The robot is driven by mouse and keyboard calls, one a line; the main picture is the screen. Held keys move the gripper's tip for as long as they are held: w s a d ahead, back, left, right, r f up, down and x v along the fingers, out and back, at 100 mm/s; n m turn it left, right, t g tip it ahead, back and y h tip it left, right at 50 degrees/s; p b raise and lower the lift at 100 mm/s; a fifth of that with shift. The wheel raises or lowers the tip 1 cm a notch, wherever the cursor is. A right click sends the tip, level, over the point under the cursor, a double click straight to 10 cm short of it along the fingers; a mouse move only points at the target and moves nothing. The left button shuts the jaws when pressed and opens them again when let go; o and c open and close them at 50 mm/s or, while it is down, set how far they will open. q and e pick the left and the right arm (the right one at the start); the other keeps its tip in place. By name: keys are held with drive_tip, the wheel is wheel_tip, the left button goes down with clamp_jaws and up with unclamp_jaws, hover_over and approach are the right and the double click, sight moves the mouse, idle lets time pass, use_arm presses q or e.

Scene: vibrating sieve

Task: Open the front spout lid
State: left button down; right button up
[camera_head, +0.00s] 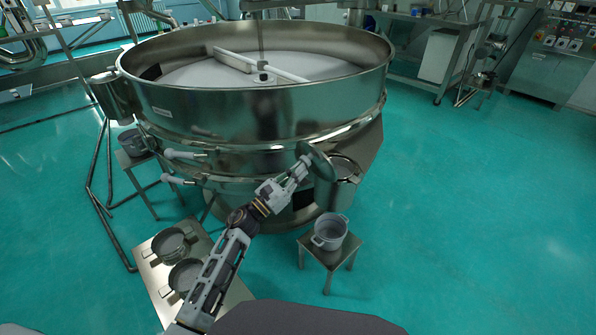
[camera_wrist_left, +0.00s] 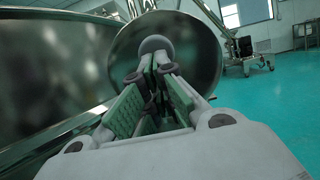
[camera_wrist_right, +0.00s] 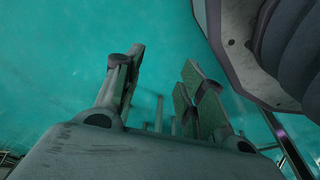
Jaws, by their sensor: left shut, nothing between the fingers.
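The front spout lid (camera_head: 321,163) is a round metal disc on the front of the big steel sieve (camera_head: 228,102), standing on edge by the spout. It also shows in the left wrist view (camera_wrist_left: 205,55) with a grey ball knob (camera_wrist_left: 155,44) on its face. My left gripper (camera_head: 303,165) is at the lid's near face. In the left wrist view its fingertips (camera_wrist_left: 152,64) are close together just short of the knob, with nothing held; whether they touch it I cannot tell. My right gripper (camera_wrist_right: 162,72) is open and empty, with floor beyond it.
A grey pot (camera_head: 330,232) stands on a small stool (camera_head: 344,255) below the spout. Two metal pots (camera_head: 170,243) stand on a low platform (camera_head: 150,272) at the left. Another stool with a pot (camera_head: 131,142) is left of the sieve. The green floor at right is clear.

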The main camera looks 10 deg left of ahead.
sight(305, 162)
use_arm(q)
drive_tip(key=shift+w+d+r+g+y+p, duration=0.35)
drive_tip(key=shift+r+p, duration=0.15)
drive_tip(key=shift+p, duration=1)
drive_tip(key=shift+w+d+r+g+y+p, duration=0.25)
drive_tip(key=shift+w+r+g+p, duration=0.15)
drive_tip(key=shift+p, duration=1.1)
drive_tip(key=shift+w+r, duration=0.1)
drive_tip(key=shift+r, duration=0.1)
drive_tip(key=shift+w+d+r, duration=0.15)
drive_tip(key=shift+w+d, duration=0.15)
drive_tip(key=shift+w, duration=0.05)
use_arm(e)
drive_tip(key=s+d+f, duration=0.7)
drive_tip(key=s, duration=0.3)
drive_tip(key=shift+h, duration=0.4)
use_arm(q)
drive_tip(key=shift+a, duration=0.1)
use_arm(e)
drive_tip(key=shift+s, duration=0.1)
